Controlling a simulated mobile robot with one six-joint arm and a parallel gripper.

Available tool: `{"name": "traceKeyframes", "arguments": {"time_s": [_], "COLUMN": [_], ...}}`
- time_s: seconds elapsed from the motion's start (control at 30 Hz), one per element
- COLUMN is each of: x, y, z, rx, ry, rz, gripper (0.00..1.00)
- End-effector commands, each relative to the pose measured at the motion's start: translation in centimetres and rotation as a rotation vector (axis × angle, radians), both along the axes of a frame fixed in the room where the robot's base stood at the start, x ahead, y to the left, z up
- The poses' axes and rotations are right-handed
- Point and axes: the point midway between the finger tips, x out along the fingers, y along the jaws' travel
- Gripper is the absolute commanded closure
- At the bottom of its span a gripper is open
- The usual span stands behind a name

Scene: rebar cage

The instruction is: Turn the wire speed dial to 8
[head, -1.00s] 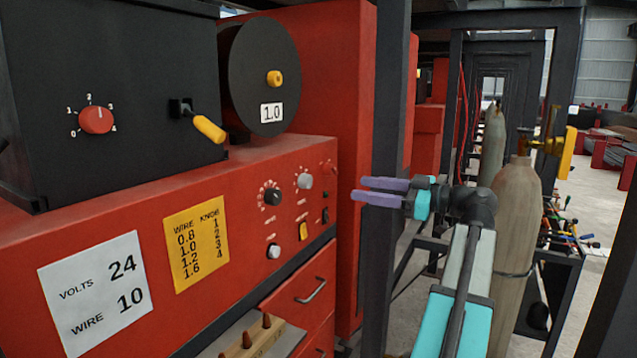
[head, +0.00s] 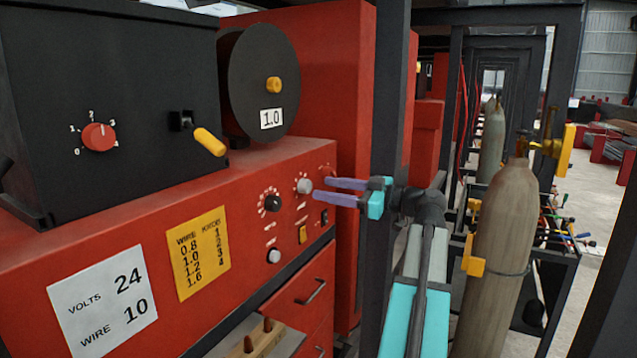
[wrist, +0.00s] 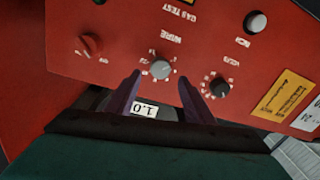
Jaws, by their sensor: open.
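The wire speed dial is a grey knob (head: 304,185) on the red front panel. In the wrist view, which shows the panel upside down, the grey knob (wrist: 160,68) sits by the word WIRE inside a ring of marks. Its pointer setting is too small to read. My gripper (head: 322,189) is open and empty, with two purple fingers pointing at the panel just right of the knob. In the wrist view the fingertips (wrist: 159,80) lie on either side of the grey knob, seemingly still short of it.
A black volts knob (head: 272,203) is close beside the grey one. A white card (head: 103,301) reads VOLTS 24, WIRE 10. A yellow card (head: 201,258) lists wire sizes. A dark post (head: 391,90) stands near my arm, and a gas cylinder (head: 505,240) is at right.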

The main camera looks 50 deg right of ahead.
Motion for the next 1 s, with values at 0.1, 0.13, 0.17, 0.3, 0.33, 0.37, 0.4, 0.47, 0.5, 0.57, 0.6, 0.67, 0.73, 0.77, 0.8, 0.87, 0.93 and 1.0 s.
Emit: {"name": "traceKeyframes", "arguments": {"time_s": [0.1, 0.13, 0.17, 0.3, 0.33, 0.37, 0.4, 0.47, 0.5, 0.57, 0.6, 0.67, 0.73, 0.77, 0.8, 0.87, 0.93, 1.0], "x": [1.5, 1.8, 2.1, 3.1, 3.3, 3.4, 3.5, 3.6, 3.7, 3.7, 3.7, 3.6, 3.6, 3.6, 3.6, 3.6, 3.6, 3.6], "y": [0.5, 0.6, 0.7, 1.0, 1.0, 1.1, 1.1, 1.1, 1.1, 1.1, 1.1, 1.1, 1.1, 1.1, 1.1, 1.1, 1.1, 1.1], "z": [0.2, 0.2, 0.2, 0.1, 0.1, 0.1, 0.1, 0.0, 0.0, 0.0, 0.0, 0.0, 0.0, 0.0, 0.0, 0.0, 0.0, 0.0], "rx": [0.002, 0.002, 0.002, 0.001, 0.001, 0.0, 0.0, 0.0, 0.0, 0.0, 0.0, 0.0, 0.0, 0.0, 0.0, 0.0, 0.0, 0.0], "ry": [0.001, 0.0, 0.0, 0.0, -0.001, -0.001, 0.0, 0.0, 0.0, 0.0, 0.0, 0.0, 0.0, 0.0, 0.0, 0.0, 0.0, 0.0], "rz": [0.002, 0.002, 0.002, 0.001, 0.0, 0.0, 0.0, 0.0, 0.0, -0.001, -0.001, -0.001, -0.001, -0.001, -0.001, -0.001, -0.001, -0.001], "gripper": [0.52, 0.52, 0.52, 0.52, 0.52, 0.52, 0.52, 0.52, 0.52, 0.52, 0.52, 0.52, 0.52, 0.57, 0.64, 0.74, 0.86, 0.93]}}
